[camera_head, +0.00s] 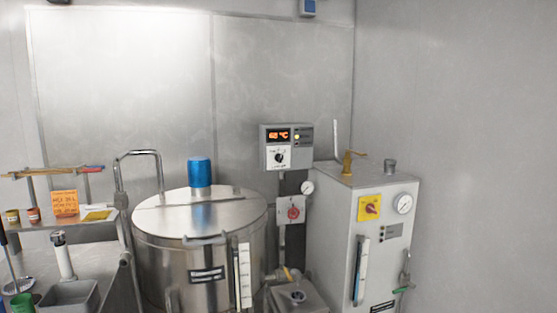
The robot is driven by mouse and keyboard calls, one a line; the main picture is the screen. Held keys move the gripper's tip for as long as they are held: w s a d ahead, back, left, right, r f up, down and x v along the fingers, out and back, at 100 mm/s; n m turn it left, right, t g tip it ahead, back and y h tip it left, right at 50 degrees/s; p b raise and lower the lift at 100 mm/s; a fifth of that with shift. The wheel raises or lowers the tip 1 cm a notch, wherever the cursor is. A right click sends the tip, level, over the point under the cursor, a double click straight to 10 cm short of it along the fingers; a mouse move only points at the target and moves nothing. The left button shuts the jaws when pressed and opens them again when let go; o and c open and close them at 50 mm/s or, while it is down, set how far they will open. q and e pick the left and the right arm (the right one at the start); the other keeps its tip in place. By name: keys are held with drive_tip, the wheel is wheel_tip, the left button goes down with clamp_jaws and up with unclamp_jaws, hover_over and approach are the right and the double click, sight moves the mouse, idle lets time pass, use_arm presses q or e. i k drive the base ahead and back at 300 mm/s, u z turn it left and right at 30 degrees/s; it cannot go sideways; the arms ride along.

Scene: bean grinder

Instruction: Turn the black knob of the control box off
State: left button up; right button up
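The control box (306,158) is a grey box on the back wall, right of the middle of the head view. Its orange display reads about 60 °C, and a small yellowish light glows beside it. The black knob (279,158) sits on a white plate in the box's lower left part. It has a pale pointer mark, but its exact setting is too small to read. Neither of my grippers shows in this view.
A large steel tank (155,240) with a blue cylinder (200,172) on top stands left of and below the box. A grey cabinet (335,235) with a gauge and a yellow-red switch stands at right. A red-button box (291,210) hangs below. A cluttered shelf (110,228) is at left.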

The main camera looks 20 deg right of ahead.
sight(278, 158)
drive_tip(key=z, duration=0.85)
drive_tip(key=i, duration=0.75)
drive_tip(key=z, duration=1.2)
drive_tip(key=i, duration=1.2)
drive_tip(key=u, duration=0.65)
drive_tip(key=i, duration=1)
drive_tip(key=u, duration=0.75)
